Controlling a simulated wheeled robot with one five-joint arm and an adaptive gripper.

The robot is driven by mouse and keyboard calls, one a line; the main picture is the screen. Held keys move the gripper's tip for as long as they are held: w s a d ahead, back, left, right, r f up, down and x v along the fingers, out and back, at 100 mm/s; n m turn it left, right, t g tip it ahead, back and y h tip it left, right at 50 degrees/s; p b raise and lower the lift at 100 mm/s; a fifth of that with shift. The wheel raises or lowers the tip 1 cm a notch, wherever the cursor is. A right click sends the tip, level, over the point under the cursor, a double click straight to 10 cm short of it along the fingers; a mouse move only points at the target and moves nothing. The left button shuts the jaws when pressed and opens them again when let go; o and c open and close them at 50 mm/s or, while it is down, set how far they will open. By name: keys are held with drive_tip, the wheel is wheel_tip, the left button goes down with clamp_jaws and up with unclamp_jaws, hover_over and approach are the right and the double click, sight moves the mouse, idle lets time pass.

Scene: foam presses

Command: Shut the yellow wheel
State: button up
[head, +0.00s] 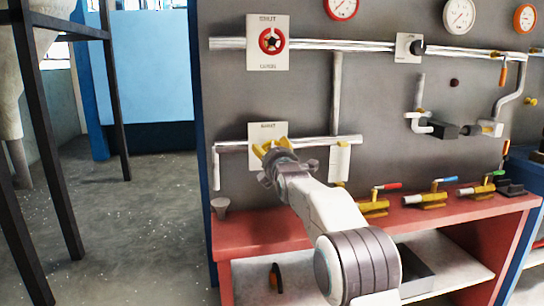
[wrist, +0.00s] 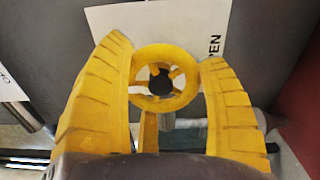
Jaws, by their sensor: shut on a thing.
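The yellow wheel (wrist: 163,103) is a small spoked ring with a dark hub, in the middle of the wrist view. It sits in front of a white plate (wrist: 185,28) on which the word "OPEN" can be read. My gripper (wrist: 165,54) has one yellow finger on each side of the wheel and is shut on its rim. In the head view my gripper (head: 271,147) is at the lower white plate (head: 268,129) on the grey panel, and the wheel is hard to tell from the yellow fingers.
A red wheel (head: 271,40) on a plate is higher on the panel, with gauges (head: 459,15) along the top. Pipes (head: 345,140) run beside my gripper. Below is a red bench (head: 250,238) with a small grey cup (head: 221,205) and several yellow valves (head: 432,201).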

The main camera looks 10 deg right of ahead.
drive_tip(key=shift+a+f, duration=0.2)
drive_tip(key=shift+f, duration=0.25)
drive_tip(key=o, duration=1)
drive_tip(key=shift+a, duration=0.1)
drive_tip(key=shift+o, duration=0.7)
drive_tip(key=shift+r, duration=0.1)
drive_tip(key=shift+o, duration=0.2)
drive_tip(key=shift+r, duration=0.15)
drive_tip(key=shift+s+r, duration=0.1)
drive_tip(key=shift+s, duration=0.05)
drive_tip(key=s, duration=1.1)
drive_tip(key=shift+s, duration=0.3)
